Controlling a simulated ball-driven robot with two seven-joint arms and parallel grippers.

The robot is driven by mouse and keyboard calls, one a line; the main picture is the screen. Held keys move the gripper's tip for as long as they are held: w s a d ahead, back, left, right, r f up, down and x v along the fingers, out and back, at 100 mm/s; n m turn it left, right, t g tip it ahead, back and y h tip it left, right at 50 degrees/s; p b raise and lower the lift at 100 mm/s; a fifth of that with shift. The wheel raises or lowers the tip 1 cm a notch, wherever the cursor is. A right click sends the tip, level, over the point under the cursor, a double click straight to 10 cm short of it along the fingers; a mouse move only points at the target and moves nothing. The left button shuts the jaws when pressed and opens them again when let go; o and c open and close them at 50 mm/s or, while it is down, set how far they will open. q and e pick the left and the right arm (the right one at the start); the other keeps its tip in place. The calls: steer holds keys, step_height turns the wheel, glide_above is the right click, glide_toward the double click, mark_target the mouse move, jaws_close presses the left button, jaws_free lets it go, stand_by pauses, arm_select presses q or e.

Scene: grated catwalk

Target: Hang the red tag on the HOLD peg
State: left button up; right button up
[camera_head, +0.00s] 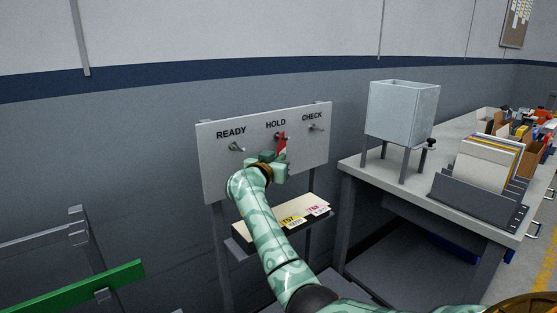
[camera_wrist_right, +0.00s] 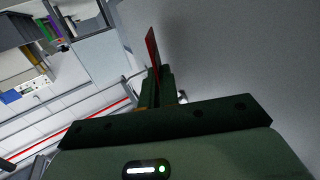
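The board (camera_head: 222,172) carries three pegs labelled READY, HOLD and CHECK. The red tag (camera_head: 283,143) stands upright in front of the HOLD peg (camera_head: 277,136), just below the HOLD label. My right gripper (camera_head: 279,158) is at the tag's lower end and shut on it. In the right wrist view the red tag (camera_wrist_right: 152,48) rises edge-on from between the closed fingers (camera_wrist_right: 157,88). The tag partly covers the HOLD peg, and I cannot tell whether the peg passes through the tag. The READY peg (camera_head: 237,147) and CHECK peg (camera_head: 317,127) are bare. My left gripper is out of view.
A small shelf (camera_head: 265,231) below the board holds cards with yellow and pink labels. To the right, a table (camera_head: 391,178) bears a grey bin (camera_head: 402,110) on legs and a file rack (camera_head: 478,194). A green rail (camera_head: 90,290) stands at the lower left.

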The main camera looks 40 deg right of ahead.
steer(key=o, duration=0.4)
steer(key=shift+o, duration=0.2)
